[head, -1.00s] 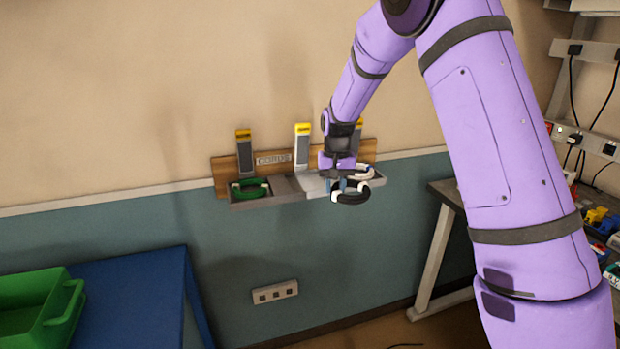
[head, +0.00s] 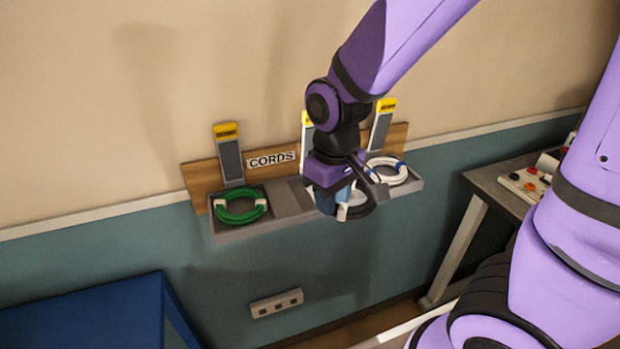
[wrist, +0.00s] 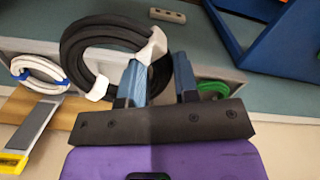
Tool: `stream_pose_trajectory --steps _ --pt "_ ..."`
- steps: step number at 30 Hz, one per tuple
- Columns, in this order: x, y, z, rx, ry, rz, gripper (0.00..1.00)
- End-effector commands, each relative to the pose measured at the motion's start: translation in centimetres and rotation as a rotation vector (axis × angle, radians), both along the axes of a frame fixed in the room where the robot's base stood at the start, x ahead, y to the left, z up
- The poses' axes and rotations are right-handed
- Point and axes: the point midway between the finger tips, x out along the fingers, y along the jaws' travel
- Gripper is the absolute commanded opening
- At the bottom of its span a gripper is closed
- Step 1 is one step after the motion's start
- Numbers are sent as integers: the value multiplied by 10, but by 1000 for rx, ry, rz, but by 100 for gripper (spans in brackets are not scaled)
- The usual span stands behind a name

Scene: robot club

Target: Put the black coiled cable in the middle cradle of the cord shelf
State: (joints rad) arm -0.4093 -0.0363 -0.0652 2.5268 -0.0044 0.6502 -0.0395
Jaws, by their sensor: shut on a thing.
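The black coiled cable (head: 362,207) with white ties hangs at my gripper (head: 343,195), in front of the shelf's middle-right part. In the wrist view the coil (wrist: 75,50) is large, beside and behind the left blue finger, a white tie close to the fingertips (wrist: 160,62). My gripper is shut on it. The cord shelf (head: 199,176) is a wooden board with a grey tray and a CORDS label. The middle cradle's yellow-topped upright (head: 307,121) shows only partly; my gripper hides most of that cradle. I cannot tell whether the coil touches the tray.
A green coiled cable (head: 240,219) lies in the left cradle. A white coiled cable (head: 402,178) with blue ties lies in the right cradle, close beside my gripper. A blue table (head: 90,318) stands lower left, a workbench (head: 490,178) at right. A wall socket (head: 277,303) is below.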

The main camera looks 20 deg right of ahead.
Motion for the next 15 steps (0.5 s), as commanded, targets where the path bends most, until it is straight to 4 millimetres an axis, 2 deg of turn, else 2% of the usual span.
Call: stream_pose_trajectory --steps 2,5,15 --pt "1 0 -3 -1 2 7 1" --pt "12 0 -9 -1 3 6 1" --pt "70 0 -39 -2 2 5 1"
